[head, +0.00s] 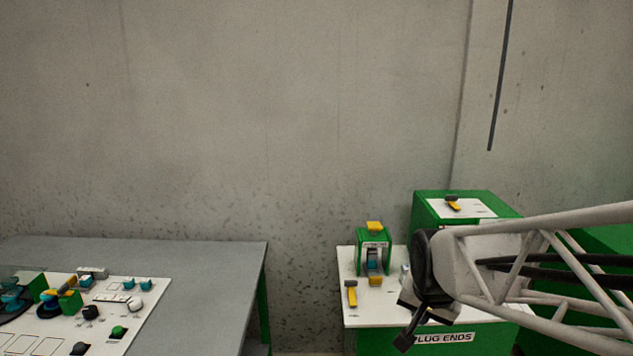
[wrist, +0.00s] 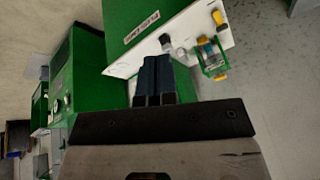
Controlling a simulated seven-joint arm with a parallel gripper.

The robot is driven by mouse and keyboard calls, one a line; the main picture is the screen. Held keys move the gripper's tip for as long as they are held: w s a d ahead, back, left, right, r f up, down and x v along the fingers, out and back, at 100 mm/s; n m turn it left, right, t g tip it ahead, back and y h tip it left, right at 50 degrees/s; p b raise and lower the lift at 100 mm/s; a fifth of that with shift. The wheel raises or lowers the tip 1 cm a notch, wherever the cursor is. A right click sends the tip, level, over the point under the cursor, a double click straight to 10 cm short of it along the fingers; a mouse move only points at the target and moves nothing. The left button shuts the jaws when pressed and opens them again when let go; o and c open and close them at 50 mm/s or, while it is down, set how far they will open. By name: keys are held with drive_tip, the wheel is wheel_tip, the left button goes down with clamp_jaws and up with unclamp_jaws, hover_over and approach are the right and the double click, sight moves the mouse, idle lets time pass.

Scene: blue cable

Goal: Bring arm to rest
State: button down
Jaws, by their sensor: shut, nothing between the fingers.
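My arm reaches in from the right in the head view. My gripper (head: 404,341) points down and left in front of the white-topped "PLUG ENDS" station (head: 390,316). In the wrist view its two dark fingers (wrist: 154,78) are together, with nothing between them. A green holder (head: 374,240) with a blue piece and yellow parts stands on the station, left of my gripper and apart from it. This holder also shows in the wrist view (wrist: 212,58). I cannot make out a loose blue cable.
A grey table (head: 200,275) at the left carries a white panel (head: 143,291) with knobs and blue and yellow parts. A floor gap separates it from the station. A green box (head: 425,206) with a white top stands behind my arm. A concrete wall closes the back.

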drive_tip(key=s+r+n+g, duration=0.2)
drive_tip(key=s+n, duration=0.3)
drive_tip(key=s, duration=1)
drive_tip(key=shift+a+r, duration=0.3)
drive_tip(key=shift+w, duration=0.15)
